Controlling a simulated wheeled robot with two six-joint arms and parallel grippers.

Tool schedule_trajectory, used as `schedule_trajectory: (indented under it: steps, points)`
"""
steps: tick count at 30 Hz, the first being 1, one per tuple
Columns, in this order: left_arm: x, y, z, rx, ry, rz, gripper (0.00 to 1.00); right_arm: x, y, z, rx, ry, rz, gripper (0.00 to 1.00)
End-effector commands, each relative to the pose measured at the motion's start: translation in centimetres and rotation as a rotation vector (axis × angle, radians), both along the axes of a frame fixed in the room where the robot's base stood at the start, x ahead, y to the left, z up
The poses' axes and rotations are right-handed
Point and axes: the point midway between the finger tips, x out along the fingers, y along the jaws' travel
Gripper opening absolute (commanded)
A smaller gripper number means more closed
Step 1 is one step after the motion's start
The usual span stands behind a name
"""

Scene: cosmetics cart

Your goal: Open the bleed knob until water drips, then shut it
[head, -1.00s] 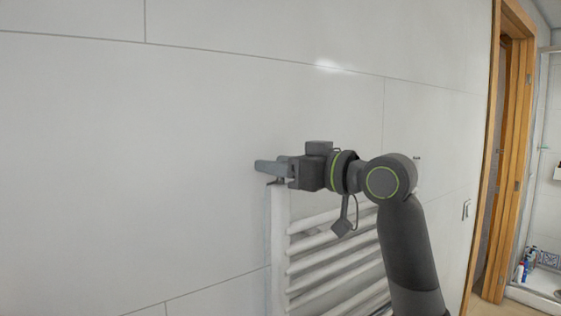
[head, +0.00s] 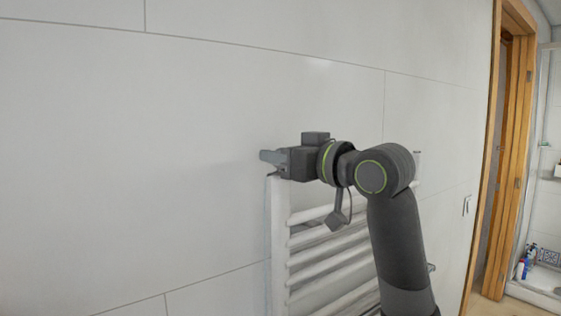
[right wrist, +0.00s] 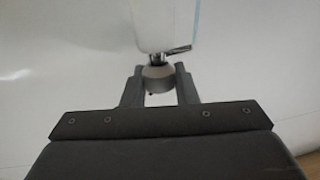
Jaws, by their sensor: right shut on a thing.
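The white towel radiator (head: 279,235) hangs on the tiled wall, and its upright also shows in the right wrist view (right wrist: 165,25). In the right wrist view a pale round bleed knob (right wrist: 158,78) sits at the radiator's end, with a small metal spout (right wrist: 178,50) beside its stem. My right gripper (right wrist: 159,71) is shut on the knob, one finger on each side. In the head view my right gripper (head: 270,157) is at the top of the radiator's left upright and hides the knob. I see no water drop. My left gripper is out of view.
Radiator bars (head: 325,255) run just below my right gripper and behind my right arm. The tiled wall (head: 130,150) is close behind and bare to the left. A wooden door frame (head: 505,160) and a shower corner with several bottles (head: 526,264) are at the right.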

Motion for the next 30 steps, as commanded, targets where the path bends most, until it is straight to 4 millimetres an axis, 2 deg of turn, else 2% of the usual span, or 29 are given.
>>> schedule_trajectory:
  steps: [1, 15, 30]
  points:
    - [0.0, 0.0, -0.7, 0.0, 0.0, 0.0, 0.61, -0.2, 0.2, -0.2, 0.001, -0.006, -0.033, 0.04]
    - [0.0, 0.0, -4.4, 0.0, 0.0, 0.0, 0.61, -0.2, 0.3, -0.2, 0.002, -0.002, -0.465, 0.04]
    - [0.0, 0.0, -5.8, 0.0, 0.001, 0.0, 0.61, -0.1, 0.2, 0.0, -0.002, -0.001, -0.841, 0.04]
